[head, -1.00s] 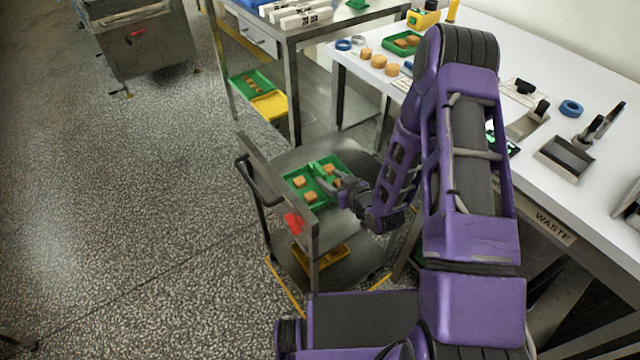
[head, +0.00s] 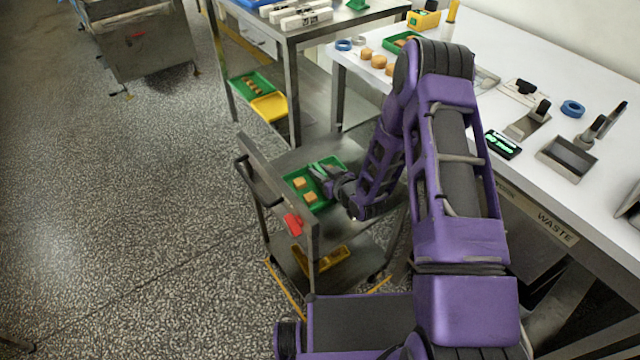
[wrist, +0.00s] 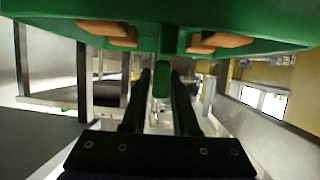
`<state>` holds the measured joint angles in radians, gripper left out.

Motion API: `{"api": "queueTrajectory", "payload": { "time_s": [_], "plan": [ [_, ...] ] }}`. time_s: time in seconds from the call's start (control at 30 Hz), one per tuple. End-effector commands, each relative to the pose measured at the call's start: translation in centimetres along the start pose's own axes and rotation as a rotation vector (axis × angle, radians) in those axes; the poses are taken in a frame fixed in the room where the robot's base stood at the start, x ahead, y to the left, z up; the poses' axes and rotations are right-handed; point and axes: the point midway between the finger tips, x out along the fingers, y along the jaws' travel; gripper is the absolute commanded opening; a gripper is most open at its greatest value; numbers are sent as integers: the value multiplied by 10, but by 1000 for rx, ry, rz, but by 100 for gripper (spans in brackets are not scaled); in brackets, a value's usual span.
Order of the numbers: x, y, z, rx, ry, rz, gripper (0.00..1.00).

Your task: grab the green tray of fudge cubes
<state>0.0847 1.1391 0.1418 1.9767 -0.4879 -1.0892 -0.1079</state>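The green tray (head: 293,178) of orange-brown fudge cubes (head: 310,197) lies on the top shelf of a grey cart (head: 281,158). My gripper (head: 318,175) is over the tray's middle and far part, hiding some of its contents. In the wrist view the green tray (wrist: 162,14) spans the top, with fudge cubes (wrist: 220,42) on both sides of a middle divider. A narrow green upright part (wrist: 161,80) of it shows between my two dark fingers (wrist: 161,92). The fingers stand apart with a slim gap; contact is not clear.
The cart has a raised end panel with a handle and red piece (head: 293,224), and a yellow tray (head: 322,262) below. A white table (head: 530,85) with tools stands right. A steel table (head: 290,40) behind has another green tray (head: 250,84) on its lower shelf.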

Motion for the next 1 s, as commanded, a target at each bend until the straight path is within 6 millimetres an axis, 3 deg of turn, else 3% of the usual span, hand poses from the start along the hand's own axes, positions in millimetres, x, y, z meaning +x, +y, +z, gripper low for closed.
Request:
{"api": "queueTrajectory", "payload": {
  "time_s": [0.03, 0.13, 1.0],
  "plan": [
    [0, 0, 0, 0, 0, 0, 17],
    [0, 0, 0, 0, 0, 0, 0],
    [0, 0, 0, 0, 1, 0, 0]
  ]
}}
